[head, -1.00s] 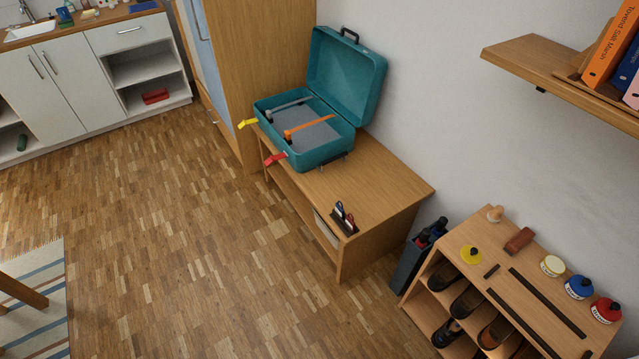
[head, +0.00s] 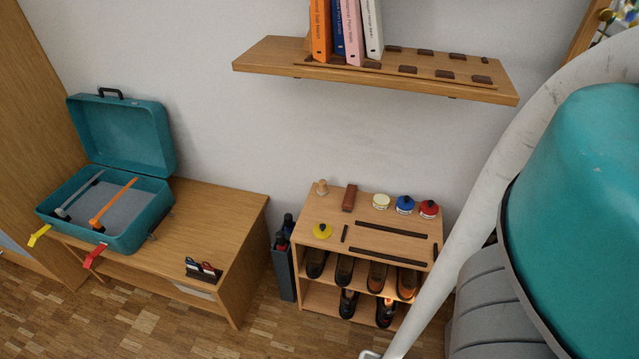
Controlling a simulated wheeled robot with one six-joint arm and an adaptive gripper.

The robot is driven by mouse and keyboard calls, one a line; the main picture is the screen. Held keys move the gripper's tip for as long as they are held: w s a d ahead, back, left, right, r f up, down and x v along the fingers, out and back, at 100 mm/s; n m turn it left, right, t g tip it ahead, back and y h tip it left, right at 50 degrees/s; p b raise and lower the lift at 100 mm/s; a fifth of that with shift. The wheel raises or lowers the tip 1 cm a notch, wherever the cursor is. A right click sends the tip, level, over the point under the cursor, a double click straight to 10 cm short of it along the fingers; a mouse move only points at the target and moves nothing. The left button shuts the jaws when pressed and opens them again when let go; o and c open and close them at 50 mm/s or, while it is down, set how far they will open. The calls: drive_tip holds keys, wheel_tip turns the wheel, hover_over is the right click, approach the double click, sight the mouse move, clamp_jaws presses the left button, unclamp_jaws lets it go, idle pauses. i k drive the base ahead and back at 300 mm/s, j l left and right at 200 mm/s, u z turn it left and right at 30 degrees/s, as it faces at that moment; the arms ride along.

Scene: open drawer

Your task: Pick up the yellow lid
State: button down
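The yellow lid (head: 322,230) is a small round disc with a dark knob. It lies flat near the left front part of the top of the wooden shoe rack (head: 345,217). A white-topped round tin (head: 381,201) stands without a yellow lid on the same top, farther back and right. My arm, teal and grey with a pale tube, fills the right side of the head view. My gripper is not in view.
A blue tin (head: 404,205) and a red tin (head: 428,209) stand at the back right of the rack top. Dark strips, a brown block (head: 349,197) and a wooden knob (head: 321,187) are also there. A wall shelf (head: 280,60) with books overhangs. An open teal case (head: 125,235) sits left.

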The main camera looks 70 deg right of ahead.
sight(321, 230)
drive_tip(key=k+j+z, duration=0.5)
drive_tip(key=i+z, duration=0.1)
drive_tip(key=z, duration=1.15)
